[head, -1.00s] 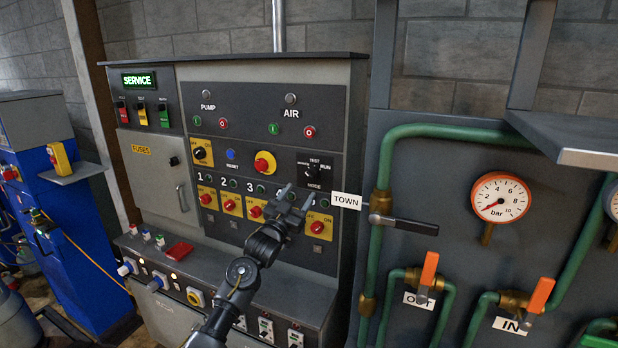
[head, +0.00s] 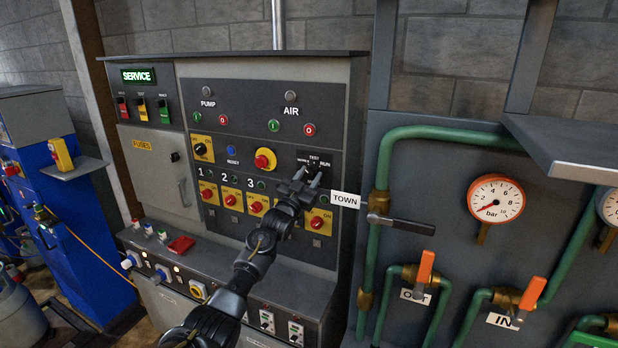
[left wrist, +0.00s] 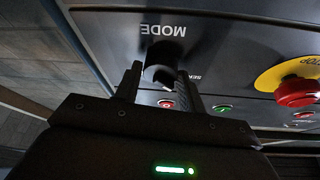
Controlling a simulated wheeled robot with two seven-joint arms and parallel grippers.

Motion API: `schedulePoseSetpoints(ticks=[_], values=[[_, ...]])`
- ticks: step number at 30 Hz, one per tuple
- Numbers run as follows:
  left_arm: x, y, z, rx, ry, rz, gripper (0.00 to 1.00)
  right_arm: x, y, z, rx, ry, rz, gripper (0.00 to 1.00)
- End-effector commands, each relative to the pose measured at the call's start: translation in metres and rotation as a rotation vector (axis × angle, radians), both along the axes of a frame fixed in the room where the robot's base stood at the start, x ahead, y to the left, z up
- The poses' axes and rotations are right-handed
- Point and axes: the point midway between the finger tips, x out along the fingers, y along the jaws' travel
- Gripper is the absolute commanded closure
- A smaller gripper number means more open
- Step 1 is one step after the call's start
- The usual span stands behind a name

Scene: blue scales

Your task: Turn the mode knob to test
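The black mode knob (left wrist: 160,62) shows in the left wrist view below the upside-down word MODE. In the head view its dark dial plate (head: 325,156) carries TEST at the top and RUN at the right; my gripper partly covers the plate and the knob. My left gripper (head: 308,175) is at the knob, and also shows in the left wrist view (left wrist: 161,82). Its fingers are apart, one on each side of the knob; I cannot tell whether they touch it. The knob's pointing direction is unclear. A green lit sign (head: 139,76) reads SERVICE. My right gripper is out of view.
A red stop button on yellow (head: 265,160) is left of the dial. Red knobs on yellow plates (head: 257,207) sit below. A TOWN label (head: 345,200), a black lever (head: 402,224) and green pipes (head: 384,165) are to the right.

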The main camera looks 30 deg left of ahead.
Motion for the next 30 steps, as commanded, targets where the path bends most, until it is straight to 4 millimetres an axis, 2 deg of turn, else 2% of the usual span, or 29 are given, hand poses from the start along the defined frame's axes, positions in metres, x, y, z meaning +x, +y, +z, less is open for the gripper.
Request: schedulePoseSetpoints(ticks=[1, 5, 6, 17, 30], values=[[0.000, 0.000, 0.000, 0.000, 0.000, 0.000, 0.67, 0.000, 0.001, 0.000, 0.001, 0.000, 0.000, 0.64], [0.000, 0.000, 0.000, 0.000, 0.000, 0.000, 0.84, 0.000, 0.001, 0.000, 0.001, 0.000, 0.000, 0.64], [0.000, 0.000, 0.000, 0.000, 0.000, 0.000, 0.85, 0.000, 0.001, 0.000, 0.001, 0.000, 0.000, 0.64], [0.000, 0.001, -0.002, 0.083, 0.003, 0.000, 0.85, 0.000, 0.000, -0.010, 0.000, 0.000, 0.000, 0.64], [-0.001, 0.004, -0.001, 0.444, 0.024, 0.002, 0.85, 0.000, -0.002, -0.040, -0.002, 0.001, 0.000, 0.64]])
